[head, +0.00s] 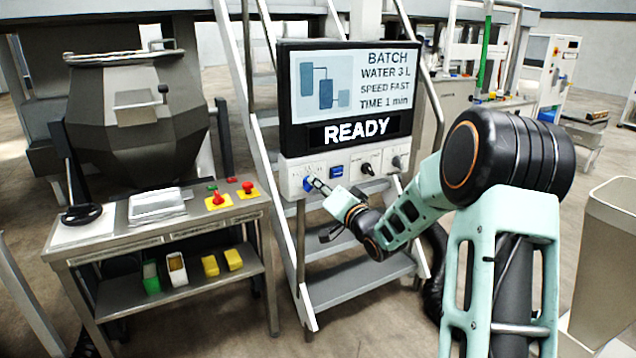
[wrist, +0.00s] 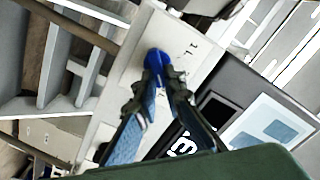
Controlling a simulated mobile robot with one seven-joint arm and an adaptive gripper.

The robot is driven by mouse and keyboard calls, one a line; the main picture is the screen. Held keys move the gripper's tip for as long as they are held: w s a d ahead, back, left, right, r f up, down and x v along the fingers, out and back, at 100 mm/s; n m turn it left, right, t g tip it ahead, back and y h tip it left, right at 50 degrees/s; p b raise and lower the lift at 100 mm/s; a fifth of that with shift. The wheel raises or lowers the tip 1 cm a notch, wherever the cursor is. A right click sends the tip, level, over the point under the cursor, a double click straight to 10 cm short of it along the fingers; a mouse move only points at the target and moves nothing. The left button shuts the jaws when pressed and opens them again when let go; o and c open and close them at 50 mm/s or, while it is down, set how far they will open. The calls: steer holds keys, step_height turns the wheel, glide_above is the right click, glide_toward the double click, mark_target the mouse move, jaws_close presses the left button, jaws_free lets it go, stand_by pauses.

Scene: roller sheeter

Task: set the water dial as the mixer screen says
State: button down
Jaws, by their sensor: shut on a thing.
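The mixer screen (head: 345,95) reads BATCH, WATER 3 L, SPEED FAST, TIME 1 min, with READY in large letters below. Under it is a pale control panel (head: 322,162). The blue dial (head: 307,184) sits at the panel's left end and shows in the wrist view (wrist: 157,57) against the pale panel face. My gripper (head: 317,185) reaches it from the right. In the wrist view my gripper (wrist: 161,78) has its fingers shut on the blue dial. The dial's pointer is hidden by the fingers, and its scale marks are too small to read.
A stair frame (head: 352,292) stands behind and below.

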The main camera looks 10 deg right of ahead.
steer(key=shift+f, duration=0.1)
steer(key=c, duration=2)
jaws_free()
steer(key=v, duration=1.2)
steer(key=shift+s, duration=0.1)
